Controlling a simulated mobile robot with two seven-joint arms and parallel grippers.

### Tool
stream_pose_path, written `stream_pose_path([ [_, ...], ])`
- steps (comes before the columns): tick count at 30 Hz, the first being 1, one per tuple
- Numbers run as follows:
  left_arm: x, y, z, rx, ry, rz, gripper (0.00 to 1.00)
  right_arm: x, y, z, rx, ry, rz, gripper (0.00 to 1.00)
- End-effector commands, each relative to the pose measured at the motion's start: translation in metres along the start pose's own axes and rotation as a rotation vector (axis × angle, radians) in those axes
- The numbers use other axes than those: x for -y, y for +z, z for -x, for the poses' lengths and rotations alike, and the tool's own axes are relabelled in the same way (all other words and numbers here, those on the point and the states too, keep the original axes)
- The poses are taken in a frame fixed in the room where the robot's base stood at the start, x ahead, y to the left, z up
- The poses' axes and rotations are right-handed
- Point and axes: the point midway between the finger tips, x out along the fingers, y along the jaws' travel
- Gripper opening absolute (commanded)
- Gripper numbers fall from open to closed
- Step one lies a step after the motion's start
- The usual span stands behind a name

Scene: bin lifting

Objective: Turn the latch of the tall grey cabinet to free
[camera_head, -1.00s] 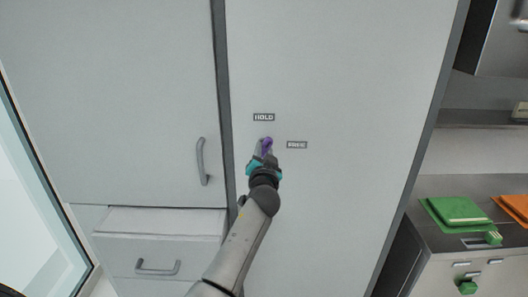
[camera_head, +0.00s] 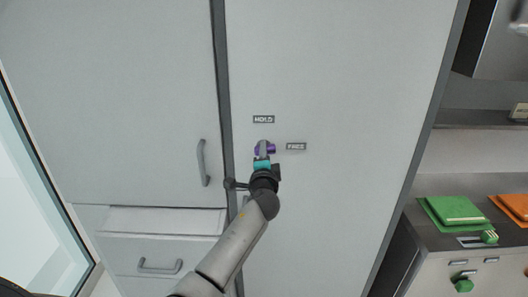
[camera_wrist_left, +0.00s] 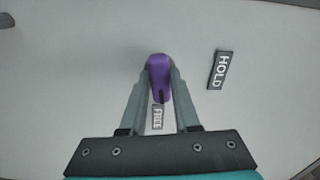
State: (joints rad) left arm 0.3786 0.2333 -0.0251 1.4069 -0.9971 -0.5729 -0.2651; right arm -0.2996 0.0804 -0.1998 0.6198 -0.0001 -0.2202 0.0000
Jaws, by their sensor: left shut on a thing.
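The tall grey cabinet (camera_head: 345,70) fills the middle of the head view. Its purple latch (camera_head: 271,149) lies roughly sideways, with its end towards the FREE label (camera_head: 296,146) on the right. The HOLD label (camera_head: 263,119) is above the latch. My left gripper (camera_head: 263,150) is shut on the latch, against the cabinet front. In the left wrist view, the purple latch (camera_wrist_left: 159,72) is between the two fingers and points at the FREE label (camera_wrist_left: 157,117); the HOLD label (camera_wrist_left: 220,69) is off to the right. My right gripper is out of view.
A neighbouring cabinet door with a handle (camera_head: 202,163) and a drawer with a handle (camera_head: 160,267) are on the left. A counter (camera_head: 440,239) with a green object (camera_head: 455,211) and an orange object (camera_head: 510,207) is on the right. The cabinet front around the latch is clear.

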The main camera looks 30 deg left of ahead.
Motion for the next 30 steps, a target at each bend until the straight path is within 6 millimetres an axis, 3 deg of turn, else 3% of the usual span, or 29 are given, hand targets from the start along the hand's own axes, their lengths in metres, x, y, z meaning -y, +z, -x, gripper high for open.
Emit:
stream_pose_path([
  [10,-0.0005,0.0004,0.0,0.0,0.001,-0.134,0.0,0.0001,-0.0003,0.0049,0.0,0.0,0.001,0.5],
  [26,-0.0008,0.0006,-0.0001,0.001,0.001,-0.156,0.0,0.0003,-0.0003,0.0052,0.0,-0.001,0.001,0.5],
  [27,-0.0008,0.0006,0.0,0.001,0.001,-0.156,0.33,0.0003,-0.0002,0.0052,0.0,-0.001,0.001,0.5],
  [30,-0.0007,0.0005,0.0,0.001,0.001,-0.155,0.45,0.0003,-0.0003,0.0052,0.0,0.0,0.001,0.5],
])
